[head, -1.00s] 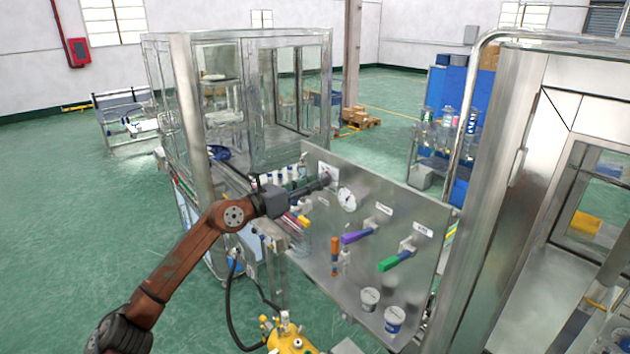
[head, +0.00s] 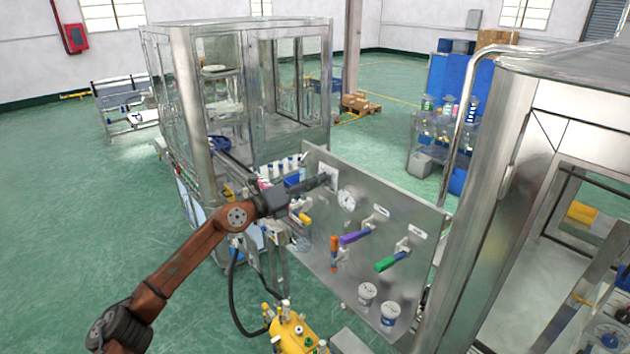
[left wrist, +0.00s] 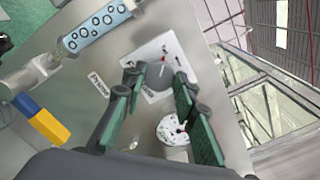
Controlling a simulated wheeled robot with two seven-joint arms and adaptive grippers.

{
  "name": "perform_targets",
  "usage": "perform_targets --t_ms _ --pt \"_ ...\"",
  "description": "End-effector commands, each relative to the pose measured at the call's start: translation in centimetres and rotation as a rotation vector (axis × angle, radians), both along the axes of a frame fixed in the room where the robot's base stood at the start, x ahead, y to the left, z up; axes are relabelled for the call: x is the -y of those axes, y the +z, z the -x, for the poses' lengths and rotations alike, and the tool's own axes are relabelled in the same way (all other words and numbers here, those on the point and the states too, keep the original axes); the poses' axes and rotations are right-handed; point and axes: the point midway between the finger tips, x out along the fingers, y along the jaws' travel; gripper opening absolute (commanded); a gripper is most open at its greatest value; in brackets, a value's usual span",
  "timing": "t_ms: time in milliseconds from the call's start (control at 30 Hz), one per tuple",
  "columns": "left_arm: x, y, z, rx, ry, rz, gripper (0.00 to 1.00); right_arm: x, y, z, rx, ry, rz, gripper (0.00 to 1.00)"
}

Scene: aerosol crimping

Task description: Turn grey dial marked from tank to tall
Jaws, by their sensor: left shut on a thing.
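The grey dial (left wrist: 159,77) sits on a white square plate with a red mark, on the steel panel. The plate (head: 332,172) shows in the head view at the panel's upper left, with the dial mostly hidden by my gripper. My left gripper (head: 326,181) reaches it from the left. In the left wrist view the green-padded fingers of my left gripper (left wrist: 158,80) stand on either side of the dial and are shut on it. The lettering around the dial is too small to read. My right gripper is in neither view.
A round gauge (head: 347,199) is close beside the dial. Orange (head: 333,252), purple (head: 355,237) and green (head: 393,261) handles stand out from the panel (head: 420,225). A yellow tank (head: 290,333) is below. A steel cabinet (head: 490,215) stands at the right.

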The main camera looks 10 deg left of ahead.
Motion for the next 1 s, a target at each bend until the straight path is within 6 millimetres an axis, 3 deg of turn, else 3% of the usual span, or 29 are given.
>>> perform_targets --t_ms 400,433,500,667,1000 --pt "-0.02 -0.01 -0.01 -0.006 0.0 0.01 0.02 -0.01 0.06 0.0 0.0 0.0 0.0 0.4" --pt "-0.02 -0.01 -0.01 -0.006 0.0 0.01 0.28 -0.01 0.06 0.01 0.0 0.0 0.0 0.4" --pt "-0.01 -0.01 -0.01 -0.006 -0.001 0.008 0.33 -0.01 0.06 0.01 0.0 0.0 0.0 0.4" --pt "0.0 -0.01 -0.01 -0.005 -0.001 0.008 0.44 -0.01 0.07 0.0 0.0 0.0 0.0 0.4" --pt "-0.25 -0.01 0.23 -0.004 0.001 0.007 0.44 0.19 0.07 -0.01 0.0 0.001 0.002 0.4"
